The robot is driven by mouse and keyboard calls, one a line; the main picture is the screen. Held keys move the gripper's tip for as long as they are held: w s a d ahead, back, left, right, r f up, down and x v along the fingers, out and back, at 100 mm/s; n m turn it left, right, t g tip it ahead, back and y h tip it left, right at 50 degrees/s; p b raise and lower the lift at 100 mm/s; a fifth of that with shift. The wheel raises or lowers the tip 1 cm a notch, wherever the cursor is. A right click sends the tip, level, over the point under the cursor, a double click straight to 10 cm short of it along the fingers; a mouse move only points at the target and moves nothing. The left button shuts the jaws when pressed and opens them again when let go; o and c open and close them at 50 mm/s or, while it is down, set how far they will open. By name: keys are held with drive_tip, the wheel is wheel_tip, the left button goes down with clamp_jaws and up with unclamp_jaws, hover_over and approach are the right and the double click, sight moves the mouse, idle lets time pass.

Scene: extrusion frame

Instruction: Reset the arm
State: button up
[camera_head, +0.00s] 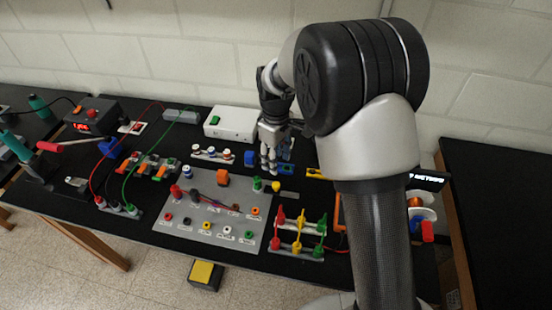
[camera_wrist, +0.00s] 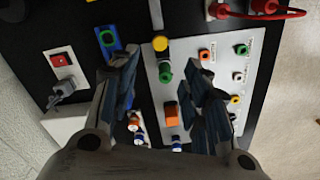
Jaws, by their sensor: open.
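My gripper (camera_head: 270,168) hangs above the black table at the back edge of the grey socket panel (camera_head: 225,210), in front of the white box (camera_head: 232,123). In the wrist view my gripper (camera_wrist: 167,78) has its two dark fingers spread apart, with nothing held between them. The grey panel (camera_wrist: 188,72) lies beneath and beyond the fingers, with an orange block (camera_wrist: 171,116) visible between them. My arm reaches in from the right and hides part of the table's right side in the head view.
A rack of red, yellow and green probes (camera_head: 299,232) stands at the front. Orange-and-grey blocks (camera_head: 152,166), a black unit with a red display (camera_head: 92,118) and cables fill the left side. A yellow-topped box (camera_head: 204,274) is on the floor. A wall rises behind the table.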

drive_tip(key=s+d+r+m+t+b, duration=0.2)
drive_tip(key=s+d+r+m, duration=0.35)
drive_tip(key=s+r, duration=0.8)
drive_tip(key=s+d+m+t+b, duration=0.1)
drive_tip(key=s+d+m, duration=0.1)
drive_tip(key=s, duration=0.6)
drive_tip(key=s+d+m+t+b, duration=0.1)
drive_tip(key=s+d+m, duration=0.1)
drive_tip(key=s, duration=0.5)
drive_tip(key=shift+s+d+r+m+t, duration=0.2)
drive_tip(key=shift+s+d+m+t, duration=0.1)
drive_tip(key=shift+s+m, duration=0.1)
idle(1.2)
